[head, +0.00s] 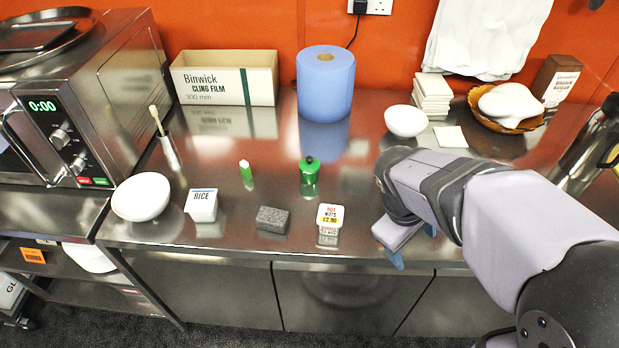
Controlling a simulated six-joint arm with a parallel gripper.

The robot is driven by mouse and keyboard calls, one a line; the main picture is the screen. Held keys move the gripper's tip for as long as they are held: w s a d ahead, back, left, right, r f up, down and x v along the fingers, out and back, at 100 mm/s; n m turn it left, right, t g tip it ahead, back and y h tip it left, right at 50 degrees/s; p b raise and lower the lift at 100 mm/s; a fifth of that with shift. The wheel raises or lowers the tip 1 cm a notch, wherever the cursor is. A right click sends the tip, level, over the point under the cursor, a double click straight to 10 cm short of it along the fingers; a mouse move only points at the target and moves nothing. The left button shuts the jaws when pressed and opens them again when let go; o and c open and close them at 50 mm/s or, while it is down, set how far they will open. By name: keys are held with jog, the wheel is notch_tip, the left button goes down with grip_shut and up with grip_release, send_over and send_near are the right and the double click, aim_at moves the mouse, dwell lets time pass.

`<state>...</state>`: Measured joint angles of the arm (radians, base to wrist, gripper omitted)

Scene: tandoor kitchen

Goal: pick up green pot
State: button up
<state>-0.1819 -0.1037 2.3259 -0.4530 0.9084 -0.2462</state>
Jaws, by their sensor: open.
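A small green pot (309,168) with a dark knob on top stands upright on the steel counter (270,195), near the middle of the head view. My gripper (399,252) is to the right of the pot and nearer the front edge, well apart from it. Its blue fingertips point down near the counter's front edge. It is open, and I see nothing between the fingers, though my arm hides part of them.
A label-fronted tub (329,214) and a grey block (272,220) lie in front of the pot. A small green item (246,171) stands to its left. A blue paper roll (325,84) stands behind. A white bowl (405,121) is behind right. Counter between pot and gripper is clear.

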jog(key=w+a+n+t+h+b, duration=0.2)
jog(key=w+a+n+t+b, duration=0.15)
jog(key=w+n, duration=0.65)
jog(key=n+t+y+b, duration=0.4)
jog(key=n+t, duration=0.5)
jog(key=n, duration=0.7)
send_over(304, 169)
jog(key=s+b, duration=0.1)
jog(key=shift+h, duration=0.3)
notch_tip(304, 169, down, 6)
jog(key=shift+a+r, duration=0.1)
jog(key=shift+d+p+x, duration=0.25)
jog(key=shift+p+x, duration=0.4)
jog(key=shift+x, duration=1.15)
jog(key=shift+d+p+x, duration=0.2)
jog(key=shift+p+x, duration=0.45)
jog(key=shift+x, duration=1.2)
jog(key=shift+s, duration=0.15)
jog(key=shift+c, duration=0.5)
jog(key=c, duration=1)
jog(key=shift+c, duration=0.6)
